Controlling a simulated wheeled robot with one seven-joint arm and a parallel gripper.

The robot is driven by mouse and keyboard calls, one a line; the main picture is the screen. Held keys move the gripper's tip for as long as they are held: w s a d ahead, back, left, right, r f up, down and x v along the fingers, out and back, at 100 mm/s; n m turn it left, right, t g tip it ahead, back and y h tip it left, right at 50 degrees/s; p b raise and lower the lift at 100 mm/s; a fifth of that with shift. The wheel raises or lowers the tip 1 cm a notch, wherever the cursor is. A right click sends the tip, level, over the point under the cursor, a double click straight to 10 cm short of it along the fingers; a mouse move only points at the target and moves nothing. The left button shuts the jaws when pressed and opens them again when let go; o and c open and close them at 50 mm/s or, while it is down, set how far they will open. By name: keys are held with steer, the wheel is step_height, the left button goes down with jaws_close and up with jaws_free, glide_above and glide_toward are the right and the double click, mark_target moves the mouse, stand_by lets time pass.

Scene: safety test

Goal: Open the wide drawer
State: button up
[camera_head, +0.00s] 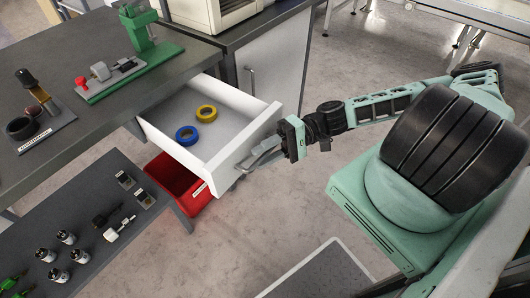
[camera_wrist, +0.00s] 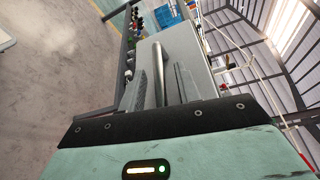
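The wide drawer (camera_head: 222,103) is white and stands pulled well out from under the grey workbench. A yellow ring (camera_head: 206,113) and a blue ring (camera_head: 187,135) lie inside it. Its bar handle (camera_head: 262,158) is on the front panel. My gripper (camera_head: 268,150) is at this handle, in front of the panel. In the wrist view the handle bar (camera_wrist: 158,75) stands between the two fingers of my gripper (camera_wrist: 162,85). The fingers are spread, with a visible gap beside the bar. Whether one finger touches it is hard to tell.
A red bin (camera_head: 178,182) sits below the drawer. The workbench top (camera_head: 60,115) carries a green press (camera_head: 148,40) and other tools. A lower dark shelf (camera_head: 75,215) holds several small parts. A cabinet (camera_head: 270,75) stands behind.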

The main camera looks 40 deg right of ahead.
steer(key=s+d+r, duration=0.1)
steer(key=d, duration=1.6)
steer(key=shift+s+d+r, duration=0.15)
steer(key=shift+d+r, duration=0.05)
steer(key=s+a+r+n+h+p, duration=0.3)
steer(key=a+r+h, duration=0.2)
steer(key=a+r, duration=0.4)
steer(key=s+a+r+n+h+p, duration=0.2)
steer(key=a+r+n+h+p, duration=0.2)
steer(key=a+r, duration=0.5)
steer(key=s+a+r+n+g+h+p, duration=0.1)
steer(key=s+a+r+n+h+p, duration=0.2)
steer(key=a+r+h, duration=0.4)
step_height(320, 180, up, 3)
steer(key=a+p, duration=0.1)
steer(key=a, duration=0.1)
steer(key=shift+s+a+n, duration=0.3)
steer(key=shift+s+a, duration=0.05)
steer(key=shift+a, duration=0.05)
